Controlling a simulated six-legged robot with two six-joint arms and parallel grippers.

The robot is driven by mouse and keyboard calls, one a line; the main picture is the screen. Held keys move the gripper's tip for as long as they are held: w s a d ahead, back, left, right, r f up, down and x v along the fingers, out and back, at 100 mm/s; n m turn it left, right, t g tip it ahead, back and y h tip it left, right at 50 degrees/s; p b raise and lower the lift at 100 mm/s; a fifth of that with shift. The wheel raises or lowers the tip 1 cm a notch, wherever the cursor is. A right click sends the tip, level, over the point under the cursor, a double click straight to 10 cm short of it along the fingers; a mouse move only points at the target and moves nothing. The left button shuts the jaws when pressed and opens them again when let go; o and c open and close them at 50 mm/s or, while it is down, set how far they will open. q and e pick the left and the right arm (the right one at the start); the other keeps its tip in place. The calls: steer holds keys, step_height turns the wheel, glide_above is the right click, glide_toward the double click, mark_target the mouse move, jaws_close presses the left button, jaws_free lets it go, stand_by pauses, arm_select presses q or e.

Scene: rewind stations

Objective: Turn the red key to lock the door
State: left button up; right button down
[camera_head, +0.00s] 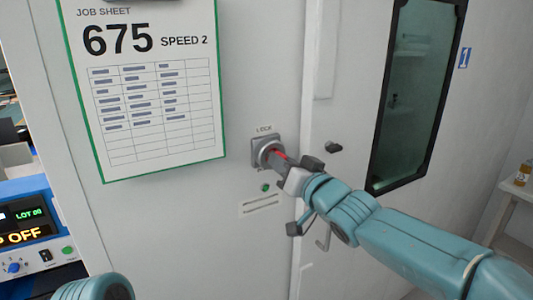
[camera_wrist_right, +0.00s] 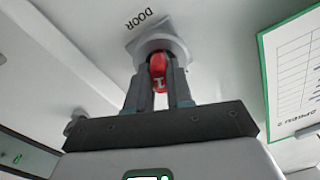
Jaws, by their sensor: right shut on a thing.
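The red key (camera_head: 279,154) sits in the round grey lock (camera_head: 266,143) under the LOCK label on the white door panel. In the right wrist view the red key (camera_wrist_right: 157,70) is between the two fingers of my right gripper (camera_wrist_right: 158,88), against the lock housing (camera_wrist_right: 160,42). My right gripper (camera_head: 284,160) is shut on the key in the head view, its arm reaching in from the lower right. Part of the key is hidden by the fingers. A teal part of my left arm shows at the bottom left; its gripper is out of frame.
A small green light (camera_head: 265,188) is below the lock. A green-edged job sheet (camera_head: 150,85) hangs to the left. A dark-framed window (camera_head: 415,95) and a black handle (camera_head: 333,147) are to the right. A blue machine with a display (camera_head: 30,228) stands at the left edge.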

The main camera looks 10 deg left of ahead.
steer(key=n+b, duration=0.1)
steer(key=n, duration=0.4)
steer(key=c, duration=0.9)
jaws_free()
steer(key=shift+n, duration=0.3)
steer(key=shift+c, duration=0.2)
